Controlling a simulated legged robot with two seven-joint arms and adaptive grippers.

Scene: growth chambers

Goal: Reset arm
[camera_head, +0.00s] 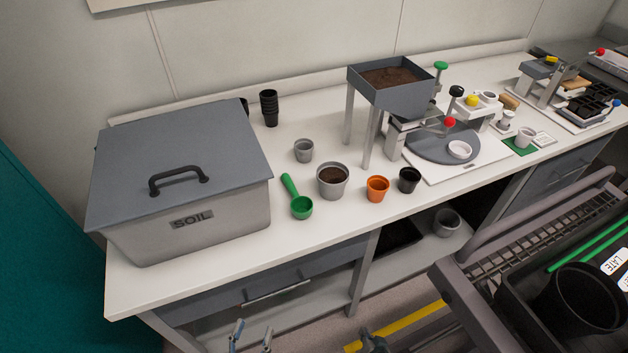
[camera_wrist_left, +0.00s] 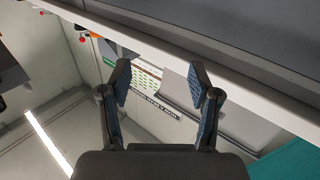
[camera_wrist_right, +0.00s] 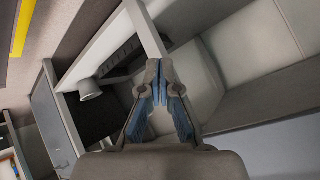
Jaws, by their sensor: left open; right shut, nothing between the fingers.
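My left gripper (camera_head: 250,338) shows at the bottom edge of the head view, low in front of the bench. In the left wrist view the left gripper (camera_wrist_left: 160,82) has its two blue-padded fingers apart with nothing between them. My right gripper (camera_head: 373,340) is partly in the head view at the bottom, right of the left one. In the right wrist view the right gripper (camera_wrist_right: 163,72) has its fingertips together and holds nothing. Both grippers are below the level of the bench top (camera_head: 240,262) and apart from the things on it.
A lidded grey soil bin (camera_head: 190,228), a green scoop (camera_head: 300,206), several pots including an orange pot (camera_head: 377,188), and a soil hopper (camera_head: 392,95) stand on the bench. A shelf with a grey pot (camera_head: 447,222) is below. A cart (camera_head: 470,295) with a black tray stands at right.

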